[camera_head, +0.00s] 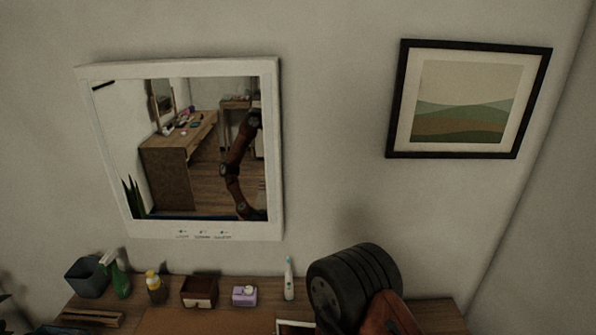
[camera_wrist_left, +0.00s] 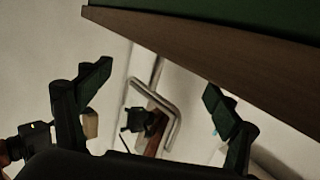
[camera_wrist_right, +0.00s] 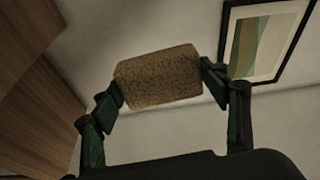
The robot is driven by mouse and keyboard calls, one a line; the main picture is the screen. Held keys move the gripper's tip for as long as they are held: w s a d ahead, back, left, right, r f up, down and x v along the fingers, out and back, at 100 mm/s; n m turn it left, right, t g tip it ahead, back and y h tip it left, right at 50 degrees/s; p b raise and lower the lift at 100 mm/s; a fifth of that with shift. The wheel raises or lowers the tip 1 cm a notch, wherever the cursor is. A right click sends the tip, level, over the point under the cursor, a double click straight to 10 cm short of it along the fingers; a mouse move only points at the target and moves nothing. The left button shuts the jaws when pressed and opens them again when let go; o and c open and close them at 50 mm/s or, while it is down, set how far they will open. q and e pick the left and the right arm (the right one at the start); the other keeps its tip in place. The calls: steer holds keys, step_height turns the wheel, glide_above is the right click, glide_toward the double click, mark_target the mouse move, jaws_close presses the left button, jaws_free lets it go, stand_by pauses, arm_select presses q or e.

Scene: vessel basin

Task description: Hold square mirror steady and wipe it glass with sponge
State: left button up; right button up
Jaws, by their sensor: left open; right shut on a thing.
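The square mirror (camera_head: 178,67) with a white frame hangs on the wall at the left in the head view. Its glass reflects a desk and one of my arms. My right gripper (camera_wrist_right: 160,82) is shut on the sponge (camera_wrist_right: 160,77), a tan speckled block held between its fingertips in the right wrist view. My left gripper (camera_wrist_left: 160,98) is open with nothing between its fingers, just below the edge of a wooden surface in the left wrist view. Neither gripper shows directly in the head view, so their distance to the mirror is hidden there.
A wooden desk (camera_head: 205,322) below the mirror carries a grey bin (camera_head: 87,277), a green spray bottle (camera_head: 119,279), a yellow bottle (camera_head: 154,287), a small brown box (camera_head: 199,291), a purple box (camera_head: 244,296) and a toothbrush (camera_head: 289,278). A framed picture (camera_head: 468,98) hangs at right.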

arm_select(q)
steer(key=shift+w+d, duration=0.3)
steer(key=shift+d, duration=0.25)
steer(key=b+x, duration=0.2)
steer(key=x, duration=0.2)
steer(key=shift+w+d+f, duration=0.1)
steer(key=shift+w+f, duration=0.05)
steer(key=shift+w, duration=0.1)
arm_select(e)
steer(key=shift+w+a+f, duration=0.1)
steer(key=shift+a+f, duration=0.05)
steer(key=shift+f, duration=0.45)
steer(key=shift+a+f, duration=0.1)
steer(key=shift+f, duration=0.5)
arm_select(q)
steer(key=shift+p+x, duration=0.3)
steer(key=shift+x, duration=1.6)
arm_select(e)
steer(key=shift+d+r, duration=0.1)
steer(key=shift+r, duration=0.35)
arm_select(q)
jaws_close()
